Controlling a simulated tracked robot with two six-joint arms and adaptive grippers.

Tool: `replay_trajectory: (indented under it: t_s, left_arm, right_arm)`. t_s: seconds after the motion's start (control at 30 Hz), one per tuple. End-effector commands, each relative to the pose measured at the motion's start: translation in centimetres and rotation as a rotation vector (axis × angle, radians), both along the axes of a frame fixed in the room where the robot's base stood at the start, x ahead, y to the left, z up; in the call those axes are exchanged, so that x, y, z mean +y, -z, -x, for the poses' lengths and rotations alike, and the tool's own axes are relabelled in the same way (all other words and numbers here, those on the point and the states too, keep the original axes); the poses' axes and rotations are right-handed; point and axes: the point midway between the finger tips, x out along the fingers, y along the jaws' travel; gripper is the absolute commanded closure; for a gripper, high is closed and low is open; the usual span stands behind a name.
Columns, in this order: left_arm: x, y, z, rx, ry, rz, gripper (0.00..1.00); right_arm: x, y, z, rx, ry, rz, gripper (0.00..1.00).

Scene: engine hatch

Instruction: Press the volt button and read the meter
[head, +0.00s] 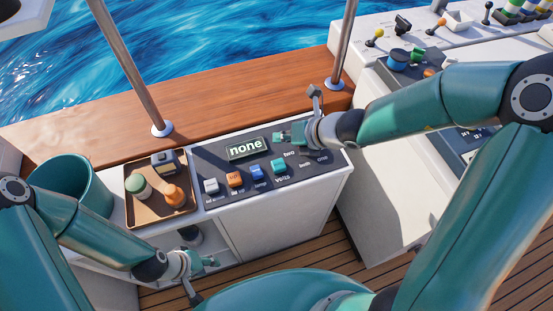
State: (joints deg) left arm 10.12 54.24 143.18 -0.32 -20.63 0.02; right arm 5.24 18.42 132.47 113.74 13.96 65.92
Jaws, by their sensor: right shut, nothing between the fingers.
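The dark control panel (215,157) has a meter (246,149) whose display reads "none". A row of buttons runs below it: white (211,186), orange (234,180), blue (256,172) and the teal volt button (279,165), with a label that looks like "volts" under it. My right gripper (281,136) is shut and empty, above the panel's right part, just beyond the teal button in the picture and apart from it. My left gripper (211,262) hangs low in front of the cabinet; its finger opening is too small to tell.
A brown tray (139,212) with a green-topped jar, a dark block and an orange item stands left of the panel. A teal bucket (75,178) is further left. Metal posts (128,65) rise from the wooden ledge (215,97). A second console (375,95) stands at right.

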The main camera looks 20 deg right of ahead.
Motion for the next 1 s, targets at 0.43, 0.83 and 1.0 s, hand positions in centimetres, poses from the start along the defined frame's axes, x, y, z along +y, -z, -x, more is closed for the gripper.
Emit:
replay_trajectory:
  t_s: [0.43,0.83,1.0]
  left_arm:
    - [0.0,1.1,0.0,0.000,0.000,0.000,0.60]
    - [0.0,5.9,0.0,0.000,0.000,0.000,0.60]
    - [0.0,7.7,0.0,0.000,0.000,0.000,0.60]
  right_arm:
    - [0.5,1.3,-0.2,0.001,-0.013,0.003,1.00]
    - [0.4,6.4,-0.1,0.003,-0.012,0.004,1.00]
    - [0.5,8.3,-0.1,0.003,-0.013,0.004,1.00]
